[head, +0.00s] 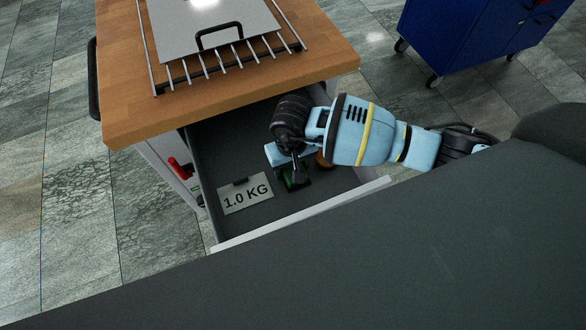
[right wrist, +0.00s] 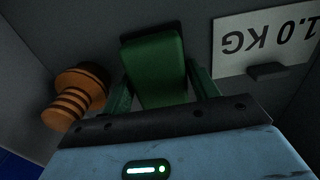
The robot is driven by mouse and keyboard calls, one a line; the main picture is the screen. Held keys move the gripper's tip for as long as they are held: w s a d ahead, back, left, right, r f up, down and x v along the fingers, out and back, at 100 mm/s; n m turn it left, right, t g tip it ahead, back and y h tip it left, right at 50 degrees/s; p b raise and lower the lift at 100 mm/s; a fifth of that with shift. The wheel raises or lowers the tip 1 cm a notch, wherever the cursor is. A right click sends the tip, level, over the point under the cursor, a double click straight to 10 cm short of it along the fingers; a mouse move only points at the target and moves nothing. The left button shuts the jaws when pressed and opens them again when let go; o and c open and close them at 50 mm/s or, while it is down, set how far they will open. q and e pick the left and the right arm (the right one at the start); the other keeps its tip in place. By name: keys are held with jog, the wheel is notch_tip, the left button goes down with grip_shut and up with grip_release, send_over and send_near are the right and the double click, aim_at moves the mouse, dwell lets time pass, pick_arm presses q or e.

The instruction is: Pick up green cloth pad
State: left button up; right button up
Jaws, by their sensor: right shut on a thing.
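The green cloth pad (right wrist: 155,72) lies in the open drawer and sits between the fingers of my right gripper (right wrist: 160,88) in the right wrist view. The gripper is shut on it. In the head view my right gripper (head: 293,180) reaches down into the drawer, and only a dark green bit of the pad (head: 299,178) shows beside the fingers. The rest of the pad is hidden by the gripper. My left gripper is not in view.
The open drawer (head: 222,149) also holds a white 1.0 KG card (head: 246,194) and an orange-brown ribbed object (right wrist: 75,98). The wooden cabinet top (head: 132,108) with a metal rack overhangs the drawer's back. A blue cabinet (head: 465,35) stands at the upper right.

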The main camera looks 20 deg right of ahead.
notch_tip(320, 180, up, 10)
jog(key=shift+r, duration=0.1)
jog(key=s+d+r, duration=0.1)
jog(key=d+r, duration=0.3)
jog(key=r, duration=0.4)
jog(key=d+r, duration=0.4)
jog(key=r, duration=0.3)
jog(key=shift+s+r, duration=0.4)
jog(key=shift+a, duration=0.15)
